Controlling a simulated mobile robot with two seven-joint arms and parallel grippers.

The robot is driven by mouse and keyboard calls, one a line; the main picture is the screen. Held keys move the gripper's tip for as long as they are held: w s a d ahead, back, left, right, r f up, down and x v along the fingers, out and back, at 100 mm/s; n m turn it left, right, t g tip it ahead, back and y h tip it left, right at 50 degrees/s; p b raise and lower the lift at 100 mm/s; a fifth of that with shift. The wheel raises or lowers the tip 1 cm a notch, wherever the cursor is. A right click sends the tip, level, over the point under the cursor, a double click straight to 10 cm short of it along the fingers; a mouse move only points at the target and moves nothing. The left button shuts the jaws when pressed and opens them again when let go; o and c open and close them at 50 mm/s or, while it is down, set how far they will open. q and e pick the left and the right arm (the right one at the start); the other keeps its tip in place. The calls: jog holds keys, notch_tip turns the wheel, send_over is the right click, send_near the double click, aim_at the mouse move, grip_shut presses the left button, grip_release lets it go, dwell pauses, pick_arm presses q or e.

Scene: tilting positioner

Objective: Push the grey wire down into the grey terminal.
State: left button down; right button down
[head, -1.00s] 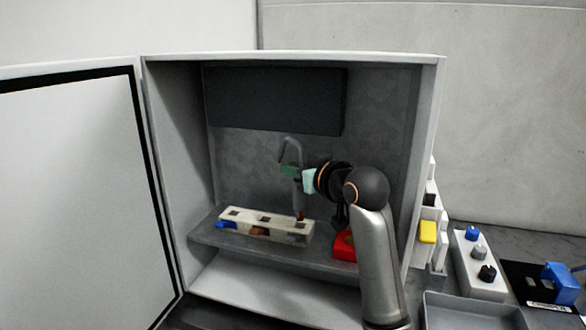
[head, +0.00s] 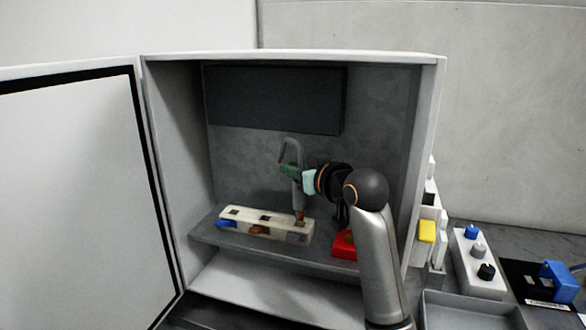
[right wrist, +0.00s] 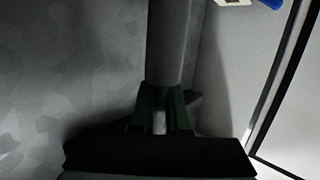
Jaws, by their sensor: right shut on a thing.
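My right gripper (head: 291,172) is shut on the grey wire (head: 297,192) inside the cabinet. The wire stands about upright, with a hooked upper end above the fingers and a copper-coloured tip at its lower end. The tip is at the top of the right end of the white terminal block (head: 250,222); I cannot tell whether it is in the hole. The grey terminal (head: 292,237) is that right end. In the right wrist view the green fingers (right wrist: 160,115) grip the wire (right wrist: 168,45). My left gripper is not in view.
The block lies on a grey shelf (head: 215,240) in the open cabinet (head: 440,110). A red part (head: 344,245) sits right of the block, close to my arm. A dark panel (head: 275,100) is on the back wall. The door (head: 70,200) stands open at left.

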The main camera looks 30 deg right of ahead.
jog(key=shift+f+b, duration=0.95)
jog(key=shift+f, duration=1)
jog(key=c, duration=0.8)
grip_release()
jog(key=s+r, duration=0.1)
jog(key=s, duration=0.7)
jog(key=s+r, duration=0.1)
jog(key=s, duration=0.3)
jog(key=shift+s+a+r+b, duration=0.1)
jog(key=shift+s+r+b, duration=0.05)
jog(key=shift+r+b, duration=0.2)
jog(key=shift+f, duration=0.1)
